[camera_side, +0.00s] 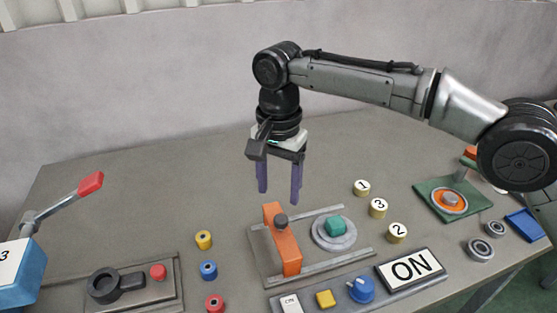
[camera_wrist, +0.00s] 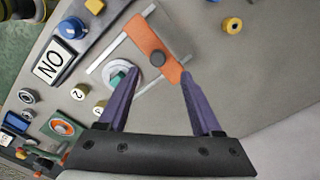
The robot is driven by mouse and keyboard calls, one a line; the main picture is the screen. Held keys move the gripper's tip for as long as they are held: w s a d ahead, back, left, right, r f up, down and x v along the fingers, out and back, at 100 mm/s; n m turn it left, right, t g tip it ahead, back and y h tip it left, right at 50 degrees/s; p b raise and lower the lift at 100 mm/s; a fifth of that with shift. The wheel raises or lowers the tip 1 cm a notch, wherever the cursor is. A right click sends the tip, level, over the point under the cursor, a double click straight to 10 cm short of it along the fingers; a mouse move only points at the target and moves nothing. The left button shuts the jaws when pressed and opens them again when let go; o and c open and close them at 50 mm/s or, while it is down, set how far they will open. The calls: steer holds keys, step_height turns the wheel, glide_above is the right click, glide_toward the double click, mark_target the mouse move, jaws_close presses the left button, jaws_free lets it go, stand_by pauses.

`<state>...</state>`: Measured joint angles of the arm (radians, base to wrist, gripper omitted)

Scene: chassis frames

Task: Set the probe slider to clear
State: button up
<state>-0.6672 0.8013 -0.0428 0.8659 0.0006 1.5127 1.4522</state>
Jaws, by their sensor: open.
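The probe slider is an orange bar (camera_side: 283,240) with a dark round knob (camera_side: 281,220), lying across two pale rails on a grey plate (camera_side: 262,262). It stands at the left end of the rails, beside a grey disc (camera_side: 334,233) that carries a teal block (camera_side: 336,226). My gripper (camera_side: 279,198) is open and empty above and behind the slider, pointing down. In the wrist view the orange bar (camera_wrist: 141,32) and its knob (camera_wrist: 157,58) lie beyond my purple fingers (camera_wrist: 158,74). The left finger partly covers the teal block.
A panel with an ON sign (camera_side: 410,268), blue knob (camera_side: 361,289) and yellow button (camera_side: 325,299) lies in front. Numbered cylinders (camera_side: 378,207) stand to the right. Coloured rings (camera_side: 208,269) stand to the left. A red-handled lever (camera_side: 90,183) rises at far left. The table behind is clear.

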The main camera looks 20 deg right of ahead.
step_height(320, 180, up, 6)
steer(key=shift+r, duration=0.15)
stand_by(0.6)
